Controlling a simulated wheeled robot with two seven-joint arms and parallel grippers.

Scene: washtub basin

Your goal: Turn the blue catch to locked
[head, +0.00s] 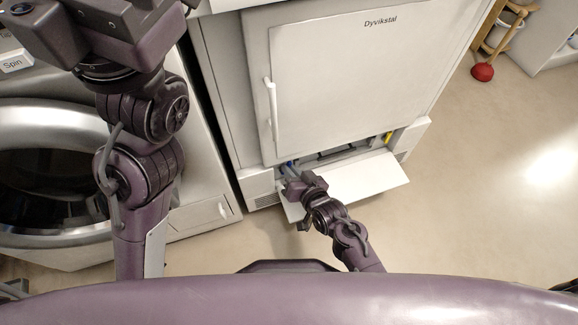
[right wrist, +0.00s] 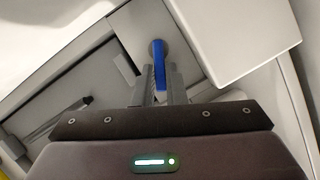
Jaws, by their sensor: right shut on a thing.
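The blue catch (right wrist: 159,62) is a narrow bar on a round grey mount in the right wrist view, upright there and slightly tilted. In the head view only a small bit of the blue catch (head: 290,164) shows, at the left end of the open low compartment under the dryer door. My right gripper (right wrist: 161,88) is shut on the catch, one finger on each side. It also shows in the head view (head: 289,172), where its body partly hides the catch. My left arm rises along the left of the head view; its fingertips are out of the picture.
A white flap (head: 365,183) hangs open below the dryer door (head: 350,85), right of my right gripper. A yellow part (head: 388,138) sits at the compartment's right end. A washing machine (head: 50,235) stands left. Open floor (head: 480,200) lies right.

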